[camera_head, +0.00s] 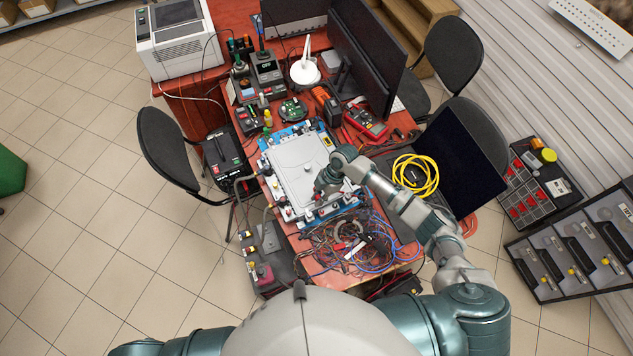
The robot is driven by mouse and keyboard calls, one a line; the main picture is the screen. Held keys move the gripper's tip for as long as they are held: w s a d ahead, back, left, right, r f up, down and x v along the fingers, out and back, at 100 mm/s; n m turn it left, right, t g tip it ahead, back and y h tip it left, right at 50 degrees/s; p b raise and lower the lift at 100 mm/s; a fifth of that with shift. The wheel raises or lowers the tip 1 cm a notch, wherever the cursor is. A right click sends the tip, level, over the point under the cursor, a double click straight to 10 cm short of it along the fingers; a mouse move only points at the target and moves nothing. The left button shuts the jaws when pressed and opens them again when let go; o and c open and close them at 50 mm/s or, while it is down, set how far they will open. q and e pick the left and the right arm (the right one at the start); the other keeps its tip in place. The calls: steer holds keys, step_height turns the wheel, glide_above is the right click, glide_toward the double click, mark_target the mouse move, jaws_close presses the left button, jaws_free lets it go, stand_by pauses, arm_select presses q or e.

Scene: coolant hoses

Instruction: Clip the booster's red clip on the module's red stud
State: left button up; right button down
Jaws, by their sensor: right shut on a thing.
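The module (296,160) is a pale grey, flat-topped unit on a blue-edged base, lying on the red table. Small red, white and dark fittings sit along its near edge. My right gripper (320,188) is over the near right part of the module, shut on a small reddish thing that looks like the red clip; the fingers hide most of it. I cannot tell whether it touches the red stud, which I cannot single out. A black box with red and green marks (223,153) on the left chair may be the booster. My left gripper is out of view.
Tangled wires (345,243) cover the table's near end. A yellow cable coil (415,174) lies right of my forearm. A red meter (365,122), a white lamp (305,72) and dark monitors (366,48) stand beyond the module. Dark boxes stand at the lower left.

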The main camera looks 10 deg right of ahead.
steer(key=shift+s, duration=0.3)
steer(key=f+b, duration=0.1)
steer(key=d+f+b, duration=0.1)
steer(key=f+b, duration=0.1)
steer(key=f, duration=0.1)
steer(key=shift+d+b, duration=0.3)
steer(key=shift+d, duration=0.1)
steer(key=shift+f+b, duration=0.35)
steer(key=shift+s+a+f, duration=0.1)
steer(key=shift+a+f, duration=0.15)
steer(key=shift+a, duration=0.5)
